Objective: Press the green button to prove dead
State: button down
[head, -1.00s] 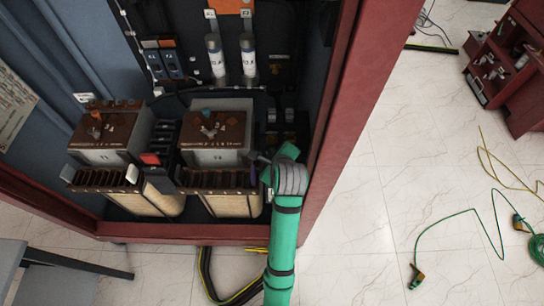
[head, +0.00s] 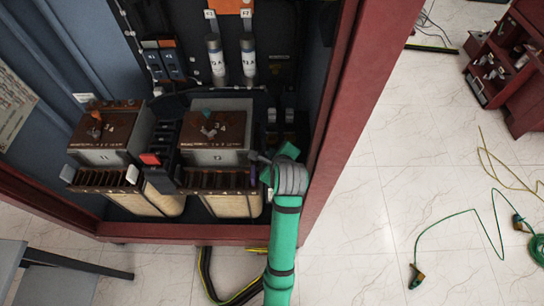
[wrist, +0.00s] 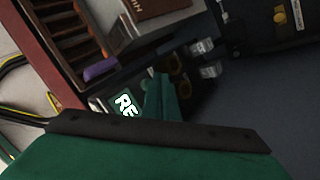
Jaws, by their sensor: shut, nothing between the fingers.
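My gripper (wrist: 158,84) is green, shut and empty in the wrist view, its fingers pointing into the cabinet. I cannot make out a green button for certain; the fingers and the gripper body hide part of that area. Dark parts with yellowish rings (wrist: 180,88) sit just right of the fingertips, and I cannot tell whether they touch. In the head view my green arm reaches to the lower right inside of the open cabinet (head: 345,130), and its end is mostly hidden.
Two brown-topped transformers (head: 217,130) stand left of my arm, one with a purple part (wrist: 101,69) near my gripper. The cabinet's red frame stands close on the right. Yellow-green cables (head: 480,212) lie on the floor at right. A grey table (head: 60,262) is lower left.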

jog(key=shift+f, duration=0.2)
jog(key=shift+f, duration=0.25)
jog(key=shift+f, duration=0.35)
dwell(0.6)
jog(key=shift+s+f, duration=0.1)
dwell(0.3)
jog(key=shift+d, duration=0.1)
jog(key=shift+r, duration=0.9)
